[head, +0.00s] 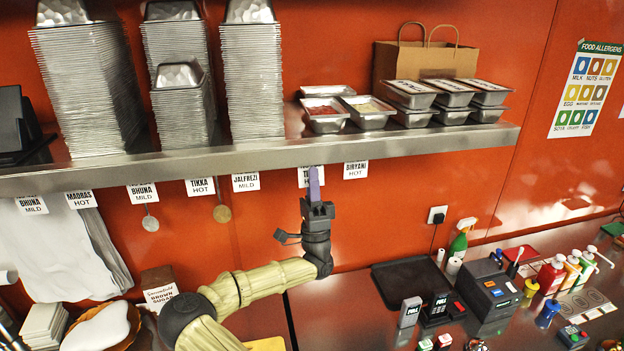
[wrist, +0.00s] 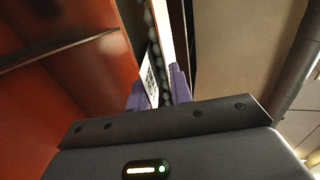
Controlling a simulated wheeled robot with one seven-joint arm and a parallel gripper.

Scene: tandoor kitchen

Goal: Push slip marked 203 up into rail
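My gripper (head: 314,184) points straight up under the front edge of the steel shelf, its purple fingers just below the rail. In the wrist view the fingers (wrist: 160,92) stand apart with a gap between them, so it looks open. A white slip with black print (wrist: 151,84) hangs beside the left finger, close to it; I cannot tell whether they touch. In the head view a slip ending in "HOT" (head: 303,180) is partly hidden behind the fingers. No number 203 is legible on any slip. The rail's underside, with a row of round balls (wrist: 166,72), shows above the slip.
Other slips hang along the shelf edge, including Jalfrezi (head: 246,182) to the left and Biryani (head: 355,170) to the right. The steel shelf (head: 420,140) carries tray stacks and a paper bag (head: 425,62). The counter below holds a black tray (head: 405,280) and a till (head: 488,290).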

